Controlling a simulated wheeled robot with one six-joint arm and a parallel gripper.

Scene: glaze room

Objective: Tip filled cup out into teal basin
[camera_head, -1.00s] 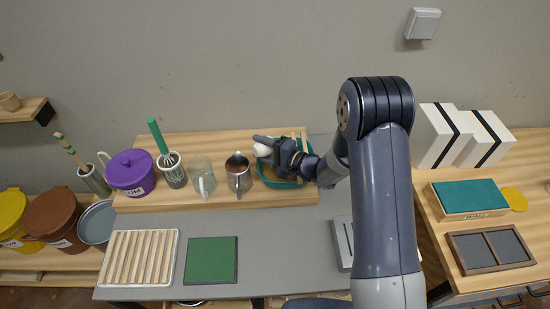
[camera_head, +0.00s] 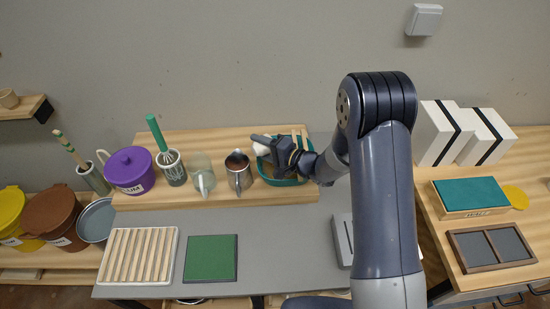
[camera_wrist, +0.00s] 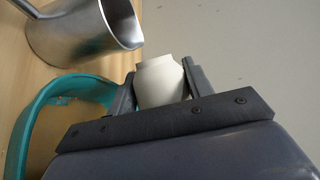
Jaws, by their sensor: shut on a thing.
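My gripper (camera_head: 268,143) is over the teal basin (camera_head: 283,182) on the raised wooden shelf. It is shut on a small white cup (camera_head: 260,149), which shows partly behind the fingers in the head view. In the wrist view the cup (camera_wrist: 160,82) sits between the two fingers (camera_wrist: 160,84), above the teal basin (camera_wrist: 32,118). The wrist view appears strongly rolled. The cup's contents and the inside of its mouth are hidden. Part of the basin is hidden by my gripper; brownish content or floor shows inside it.
A metal pitcher (camera_head: 238,172) stands close to the basin's left side. Left of it are a glass jug (camera_head: 202,177), a whisk in a holder (camera_head: 174,172) and a purple lidded tub (camera_head: 129,175). A green mat (camera_head: 211,259) and slatted rack (camera_head: 138,256) lie in front.

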